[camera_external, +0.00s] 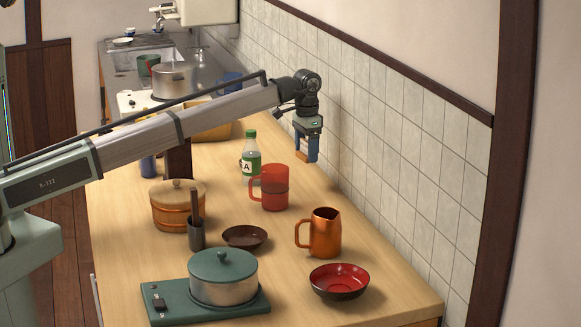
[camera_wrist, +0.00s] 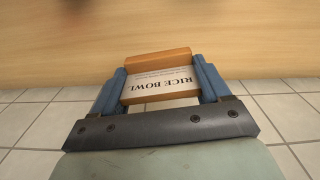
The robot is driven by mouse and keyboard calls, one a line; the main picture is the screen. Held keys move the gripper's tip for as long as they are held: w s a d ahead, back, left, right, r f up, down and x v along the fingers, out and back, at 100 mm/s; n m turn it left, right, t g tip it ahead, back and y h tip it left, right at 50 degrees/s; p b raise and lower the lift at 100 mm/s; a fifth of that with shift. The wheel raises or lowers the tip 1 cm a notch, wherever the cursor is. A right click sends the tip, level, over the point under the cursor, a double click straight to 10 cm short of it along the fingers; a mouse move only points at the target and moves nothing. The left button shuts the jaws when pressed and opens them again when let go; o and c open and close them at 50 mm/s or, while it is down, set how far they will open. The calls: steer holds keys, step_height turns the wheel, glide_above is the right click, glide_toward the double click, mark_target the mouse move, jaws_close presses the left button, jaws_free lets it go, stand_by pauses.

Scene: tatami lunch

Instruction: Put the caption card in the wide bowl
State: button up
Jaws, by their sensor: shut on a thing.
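My gripper (camera_external: 307,154) is shut on the caption card (camera_wrist: 160,85), a small wooden block with a pale face printed "RICE BOWL". The wrist view shows the card between the two blue fingers of my gripper (camera_wrist: 162,84). In the external view, my gripper hangs above the counter near the tiled wall, behind and right of the red mug. A wide bowl (camera_external: 338,279), red inside and dark outside, stands at the front right of the counter, well apart from my gripper. It looks empty. A smaller brown dish (camera_external: 244,237) sits left of it.
A copper mug (camera_external: 325,233) stands just behind the red bowl. A red mug (camera_external: 274,188) and a green-labelled bottle (camera_external: 251,157) stand farther back. A lidded pot (camera_external: 223,280) on a green burner and a wooden tub (camera_external: 178,207) occupy the left. Tiled wall (camera_external: 400,150) bounds the right.

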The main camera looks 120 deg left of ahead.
steer(key=shift+w+d+r, duration=0.1)
steer(key=shift+r, duration=0.4)
steer(key=w+d+m, duration=0.2)
steer(key=w+d, duration=0.9)
steer(key=w, duration=0.2)
step_height(320, 180, up, 2)
glide_above(341, 289)
steer(key=shift+f, duration=4.7)
steer(key=shift+f, duration=0.6)
steer(key=o, duration=0.8)
steer(key=shift+c, duration=0.2)
step_height(341, 289, up, 13)
